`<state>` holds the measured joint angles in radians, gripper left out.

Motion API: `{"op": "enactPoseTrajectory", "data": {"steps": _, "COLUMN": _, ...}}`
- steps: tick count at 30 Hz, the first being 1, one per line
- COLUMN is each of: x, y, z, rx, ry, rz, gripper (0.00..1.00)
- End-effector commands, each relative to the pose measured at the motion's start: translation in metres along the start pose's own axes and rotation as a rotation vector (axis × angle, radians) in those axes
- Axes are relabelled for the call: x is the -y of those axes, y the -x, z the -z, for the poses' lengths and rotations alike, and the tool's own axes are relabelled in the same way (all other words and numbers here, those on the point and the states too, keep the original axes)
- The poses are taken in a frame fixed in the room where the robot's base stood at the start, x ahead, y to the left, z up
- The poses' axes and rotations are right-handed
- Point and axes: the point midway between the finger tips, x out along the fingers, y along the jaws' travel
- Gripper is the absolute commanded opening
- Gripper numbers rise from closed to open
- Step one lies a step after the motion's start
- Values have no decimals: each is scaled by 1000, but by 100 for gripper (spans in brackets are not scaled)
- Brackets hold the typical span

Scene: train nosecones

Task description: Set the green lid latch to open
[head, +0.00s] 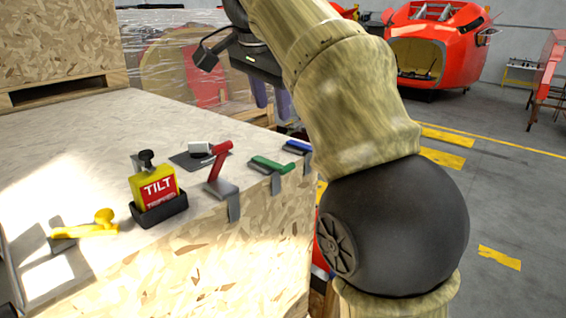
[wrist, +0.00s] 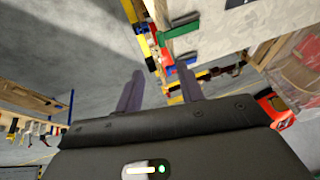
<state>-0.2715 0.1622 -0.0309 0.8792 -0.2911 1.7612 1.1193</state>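The green lid latch (head: 272,165) is at the edge of the chipboard crate top, on a grey bracket that bends over the edge. Its handle lies low and nearly flat. In the wrist view a green bar, seemingly the same latch (wrist: 180,31), shows beyond the fingertips near the top. My gripper (head: 272,106) hangs above and behind the latch in the head view, clear of it. In the wrist view my gripper (wrist: 160,70) has its two purple fingers spread apart with nothing held between them.
A red latch (head: 219,157) stands raised left of the green one; a blue latch (head: 297,147) lies low at its right. A yellow TILT indicator (head: 155,190) and a yellow handle (head: 98,225) are further left. A plastic-wrapped load (head: 180,70) stands behind the crate.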

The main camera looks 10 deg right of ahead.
Motion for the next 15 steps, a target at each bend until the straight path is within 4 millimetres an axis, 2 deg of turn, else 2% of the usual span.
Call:
{"op": "enactPoseTrajectory", "data": {"steps": 5, "x": -1, "y": -16, "z": 0, "rx": 0, "ry": 0, "rz": -2, "gripper": 38}}
{"op": "enactPoseTrajectory", "data": {"steps": 15, "x": -1, "y": -63, "z": 0, "rx": 2, "ry": 0, "rz": -3, "gripper": 38}}
